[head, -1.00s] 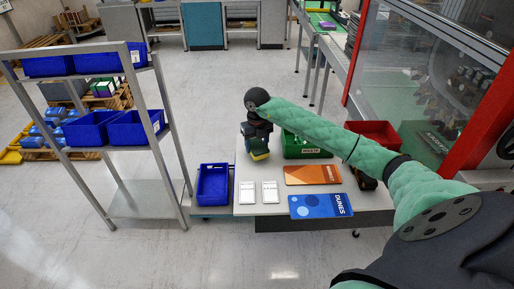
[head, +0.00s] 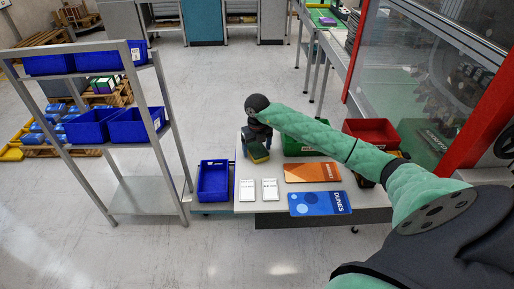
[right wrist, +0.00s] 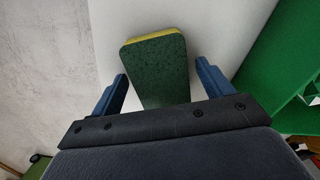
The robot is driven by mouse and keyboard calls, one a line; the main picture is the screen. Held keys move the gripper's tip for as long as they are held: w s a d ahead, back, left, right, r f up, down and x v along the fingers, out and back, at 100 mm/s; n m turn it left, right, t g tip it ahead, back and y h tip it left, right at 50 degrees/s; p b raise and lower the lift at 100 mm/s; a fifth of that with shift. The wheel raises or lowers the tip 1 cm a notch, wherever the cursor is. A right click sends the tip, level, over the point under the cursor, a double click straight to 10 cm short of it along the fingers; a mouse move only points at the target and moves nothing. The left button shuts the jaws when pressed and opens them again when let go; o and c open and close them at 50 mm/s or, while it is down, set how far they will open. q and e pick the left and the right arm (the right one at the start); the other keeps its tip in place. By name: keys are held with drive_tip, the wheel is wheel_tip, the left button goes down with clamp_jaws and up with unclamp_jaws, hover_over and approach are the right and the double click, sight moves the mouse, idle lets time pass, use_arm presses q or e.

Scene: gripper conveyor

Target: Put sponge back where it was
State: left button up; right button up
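The sponge (head: 258,153), green with a yellow layer, is at the back left part of the white table (head: 243,177). In the right wrist view the sponge (right wrist: 158,68) lies between the two blue fingers of my right gripper (right wrist: 160,83), with a visible gap on the right side. My right gripper (head: 257,146) looks open around the sponge and points down at the table. Whether the sponge rests fully on the table is hard to tell. My left gripper is not in view.
A green bin (head: 296,151) stands right of the sponge, a red bin (head: 371,130) beyond it. Two white cards (head: 247,190), an orange booklet (head: 312,173) and a blue booklet (head: 320,203) lie in front. A blue bin (head: 213,184) is at the left; a shelf rack (head: 160,150) stands beyond.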

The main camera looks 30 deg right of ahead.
sight(257, 148)
drive_tip(key=shift+r, duration=0.35)
wheel_tip(257, 148, up, 2)
drive_tip(key=shift+r+b, duration=0.1)
drive_tip(key=shift+b, duration=0.7)
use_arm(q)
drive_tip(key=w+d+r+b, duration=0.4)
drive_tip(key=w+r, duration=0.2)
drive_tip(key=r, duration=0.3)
use_arm(e)
wheel_tip(257, 148, up, 9)
drive_tip(key=shift+r, duration=0.2)
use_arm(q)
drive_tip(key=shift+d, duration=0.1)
